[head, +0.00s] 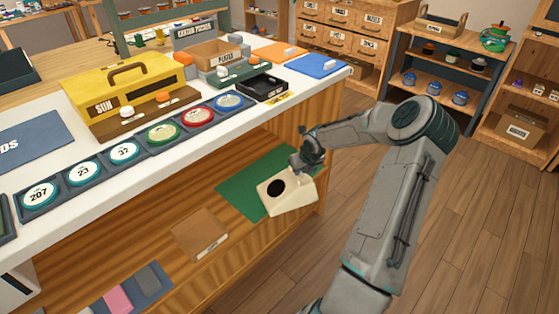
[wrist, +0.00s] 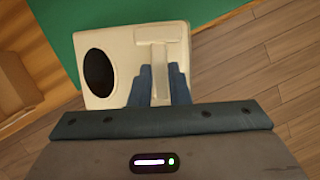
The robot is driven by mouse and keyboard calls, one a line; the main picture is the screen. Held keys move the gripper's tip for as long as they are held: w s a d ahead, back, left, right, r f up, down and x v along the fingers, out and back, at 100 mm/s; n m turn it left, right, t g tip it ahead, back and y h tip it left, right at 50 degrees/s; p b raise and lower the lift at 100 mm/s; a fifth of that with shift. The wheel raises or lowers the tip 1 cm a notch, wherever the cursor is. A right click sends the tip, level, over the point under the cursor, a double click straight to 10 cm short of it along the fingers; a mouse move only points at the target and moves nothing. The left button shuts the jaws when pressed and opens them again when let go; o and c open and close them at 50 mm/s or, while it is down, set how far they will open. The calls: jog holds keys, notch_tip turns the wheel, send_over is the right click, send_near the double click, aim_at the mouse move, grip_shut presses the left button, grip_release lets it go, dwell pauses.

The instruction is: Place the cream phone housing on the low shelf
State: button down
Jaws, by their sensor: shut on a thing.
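The cream phone housing (head: 288,194) has a dark round opening on one face. In the head view it is at my gripper (head: 305,165), over the right front part of a green mat (head: 238,192) on the low shelf (head: 165,212). In the wrist view the housing (wrist: 118,62) fills the upper left middle, and my gripper (wrist: 160,85) is shut on a narrow raised cream part of it. The green mat (wrist: 90,14) shows behind the housing. I cannot tell whether the housing touches the mat.
A brown box (head: 200,234) lies on the shelf left of the mat. Pink and grey pieces on a blue mat (head: 160,285) lie further left. The white counter (head: 262,112) with dials overhangs the shelf. Wooden floor (head: 480,230) is clear to the right.

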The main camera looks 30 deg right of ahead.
jog(key=w+b, duration=0.2)
jog(key=w, duration=1.2)
jog(key=shift+w, duration=0.35)
jog(key=shift+w+d+f+b, duration=0.1)
jog(key=shift+w+f+b, duration=0.05)
jog(key=shift+f+b, duration=1.3)
jog(key=shift+f+p, duration=0.3)
jog(key=shift+f, duration=0.05)
jog(key=c, duration=1.4)
grip_release()
jog(key=shift+o, duration=0.2)
